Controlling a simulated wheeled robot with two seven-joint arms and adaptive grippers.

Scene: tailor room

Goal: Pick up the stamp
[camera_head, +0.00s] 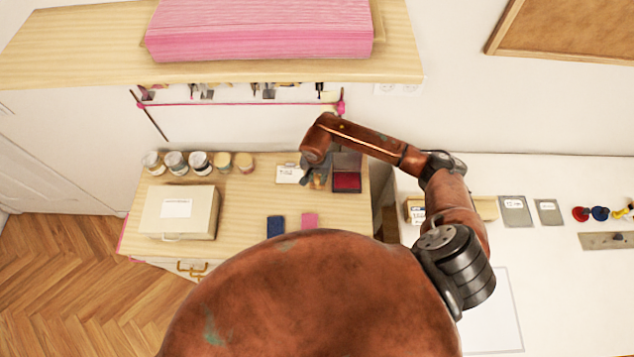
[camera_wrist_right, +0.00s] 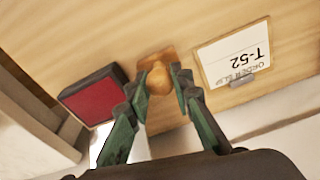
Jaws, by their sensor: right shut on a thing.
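The stamp (camera_wrist_right: 158,80) has a rounded wooden handle and shows between the fingers in the right wrist view. My right gripper (camera_wrist_right: 158,88) is shut on its handle. In the head view my right gripper (camera_head: 316,178) is over the wooden table (camera_head: 240,195), between a small white card and an open ink pad, and the stamp is mostly hidden there. I cannot tell whether the stamp's base touches the table. My left gripper is not in view.
The red ink pad (camera_head: 347,181) with its lid up is just right of the gripper. The card on a clipboard (camera_head: 289,174) is just left. A cream box (camera_head: 180,211), several jars (camera_head: 198,162), a blue pad (camera_head: 275,226) and a pink pad (camera_head: 309,220) share the table.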

